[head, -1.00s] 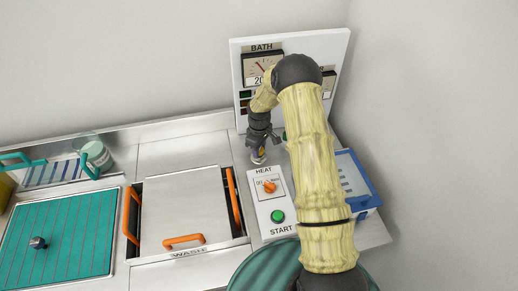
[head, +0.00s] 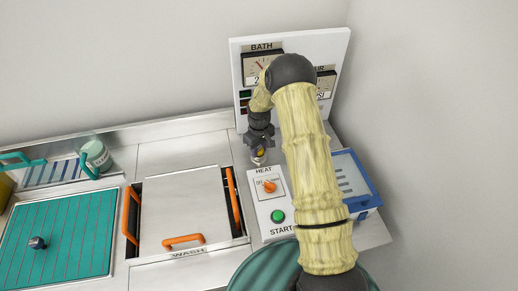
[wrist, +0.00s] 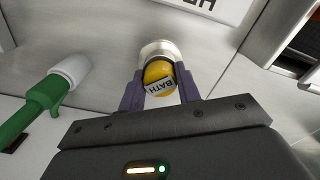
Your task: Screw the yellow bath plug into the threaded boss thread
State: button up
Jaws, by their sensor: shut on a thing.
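The yellow bath plug (wrist: 158,74), labelled BATH, is between the fingers of my gripper (wrist: 160,92) in the wrist view. My gripper is shut on it. Just past the plug is a round pale metal boss (wrist: 155,49); the plug is in line with it and appears to meet it, but the thread is hidden. In the head view my gripper (head: 260,152) points down at the counter behind the HEAT panel, with a bit of yellow plug (head: 260,152) showing between the fingers.
The HEAT panel (head: 278,214) with an orange knob and green START button is just in front. The BATH gauge board (head: 240,62) stands behind. A lidded wash basin (head: 182,205) with orange handles is at left, a blue-rimmed tray (head: 372,195) at right. A green-handled white-tipped part (wrist: 45,95) is beside my gripper.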

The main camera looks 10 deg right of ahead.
aim_at(259, 149)
jog(key=shift+s, duration=0.1)
jog(key=shift+m, duration=0.9)
jog(key=shift+a+m, duration=0.1)
jog(key=shift+m, duration=0.3)
jog(key=o, duration=0.8)
jog(key=shift+o, duration=0.2)
notch_tip(259, 149, up, 12)
